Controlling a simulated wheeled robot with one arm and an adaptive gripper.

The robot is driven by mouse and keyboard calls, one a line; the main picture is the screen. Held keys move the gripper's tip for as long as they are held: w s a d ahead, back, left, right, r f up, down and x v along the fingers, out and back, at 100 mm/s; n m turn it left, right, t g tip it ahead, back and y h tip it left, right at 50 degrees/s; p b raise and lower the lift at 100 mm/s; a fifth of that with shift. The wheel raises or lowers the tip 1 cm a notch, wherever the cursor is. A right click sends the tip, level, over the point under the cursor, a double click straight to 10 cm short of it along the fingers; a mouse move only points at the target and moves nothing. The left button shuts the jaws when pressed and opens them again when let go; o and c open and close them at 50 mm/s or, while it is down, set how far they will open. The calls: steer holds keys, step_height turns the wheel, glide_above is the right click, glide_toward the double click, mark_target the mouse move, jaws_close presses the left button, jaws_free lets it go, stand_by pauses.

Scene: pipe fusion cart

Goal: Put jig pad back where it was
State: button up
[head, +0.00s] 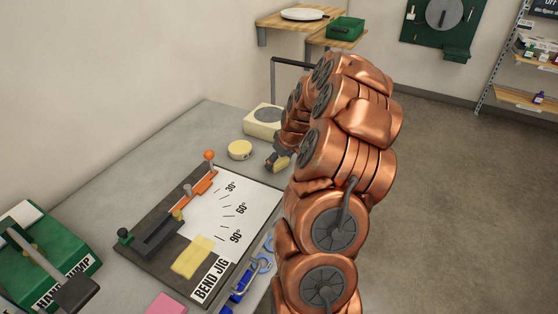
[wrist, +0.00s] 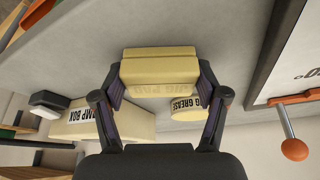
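The jig pad (wrist: 160,72), a cream block with lettering on its near face, sits between both fingertips of my gripper (wrist: 160,88) in the wrist view. The fingers touch its two sides, and it appears held above the grey bench. In the head view my gripper (head: 275,161) is beyond the bend jig, near the bench's right edge, and largely hidden by my copper arm. A bit of the cream pad (head: 284,162) shows there. The bend jig (head: 150,262) is a dark plate with a white angle chart, an orange lever and a pale yellow block (head: 194,257) on it.
A round cream grease tin (head: 240,150) and a cream box (head: 262,122) stand near my gripper. A green hand pump (head: 50,255) is at left, a pink item (head: 166,304) at the front. Blue-handled tools (head: 263,264) lie along the jig's right edge. Bare bench (head: 130,155) lies behind the jig.

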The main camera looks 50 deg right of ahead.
steer(key=o, duration=0.4)
steer(key=shift+r, duration=0.15)
steer(key=shift+r+p, duration=0.2)
steer(key=shift+p, duration=0.15)
steer(key=b+v, duration=0.4)
steer(key=v, duration=0.8)
steer(key=s+a+r+n+g+y, duration=0.1)
steer(key=s+a, duration=0.1)
steer(key=a, duration=1)
steer(key=s+a+n+g+y, duration=0.1)
steer(key=s+a, duration=0.1)
steer(key=a, duration=1)
steer(key=s+a+f+g, duration=0.1)
steer(key=s+a+g, duration=0.1)
steer(key=s+a, duration=0.4)
steer(key=s+a+f+g+h, duration=0.1)
steer(key=s+a, duration=0.6)
steer(key=s, duration=0.8)
steer(key=shift+f+m+g+h, duration=0.3)
steer(key=shift+f+m+g, duration=0.1)
steer(key=shift+g, duration=0.2)
